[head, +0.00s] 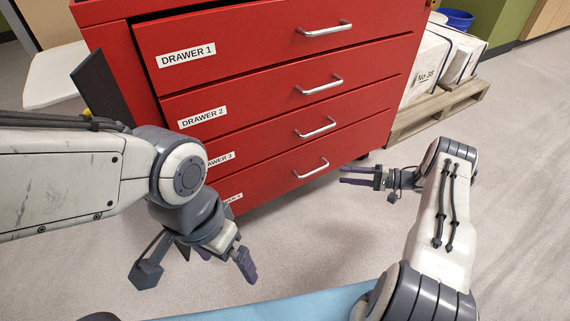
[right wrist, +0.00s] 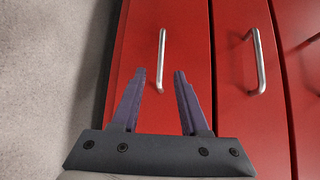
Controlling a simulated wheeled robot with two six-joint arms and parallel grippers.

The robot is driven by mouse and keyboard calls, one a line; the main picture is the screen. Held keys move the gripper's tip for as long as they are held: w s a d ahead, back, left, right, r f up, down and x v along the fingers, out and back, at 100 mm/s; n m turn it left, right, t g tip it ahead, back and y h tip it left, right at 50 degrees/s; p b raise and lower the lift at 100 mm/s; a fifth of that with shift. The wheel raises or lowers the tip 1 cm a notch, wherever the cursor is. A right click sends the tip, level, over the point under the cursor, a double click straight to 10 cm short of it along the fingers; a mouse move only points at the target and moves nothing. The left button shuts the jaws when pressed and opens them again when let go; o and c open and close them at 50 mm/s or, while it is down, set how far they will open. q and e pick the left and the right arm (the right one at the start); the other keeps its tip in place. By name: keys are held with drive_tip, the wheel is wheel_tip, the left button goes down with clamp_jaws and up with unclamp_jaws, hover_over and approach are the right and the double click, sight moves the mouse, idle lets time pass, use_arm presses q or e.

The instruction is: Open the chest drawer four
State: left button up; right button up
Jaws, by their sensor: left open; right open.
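The red chest (head: 120,45) stands in front of me, and its drawers look closed. Drawer four (head: 270,188) is the lowest; its label is partly hidden by my left arm. Its silver handle (head: 311,168) is clear in the head view. My right gripper (head: 343,175) is open and empty, just right of that handle. In the right wrist view, drawer four's handle (right wrist: 162,60) lies ahead, lined up between the open fingertips (right wrist: 160,74), not gripped. The drawer three handle (right wrist: 257,62) is to its right. My left gripper (head: 226,260) is open and empty, low in front of the chest.
Drawers one (head: 250,45), two (head: 260,95) and three (head: 275,135) are above, each with a handle. A wooden pallet (head: 435,110) with white packages (head: 428,65) stands right of the chest. The grey floor (head: 520,190) in front and right is clear.

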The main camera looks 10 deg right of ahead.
sight(315, 170)
drive_tip(key=b+x, duration=0.1)
drive_tip(key=x, duration=0.2)
drive_tip(key=b+x, duration=0.1)
drive_tip(key=x, duration=0.3)
drive_tip(key=b+x, duration=0.1)
drive_tip(key=x, duration=0.2)
drive_tip(key=shift+w+a+b, duration=0.1)
drive_tip(key=shift+w+b, duration=0.25)
drive_tip(key=shift+b, duration=0.05)
drive_tip(key=shift+w+a, duration=0.15)
drive_tip(key=shift+a, duration=0.25)
clamp_jaws()
idle(0.5)
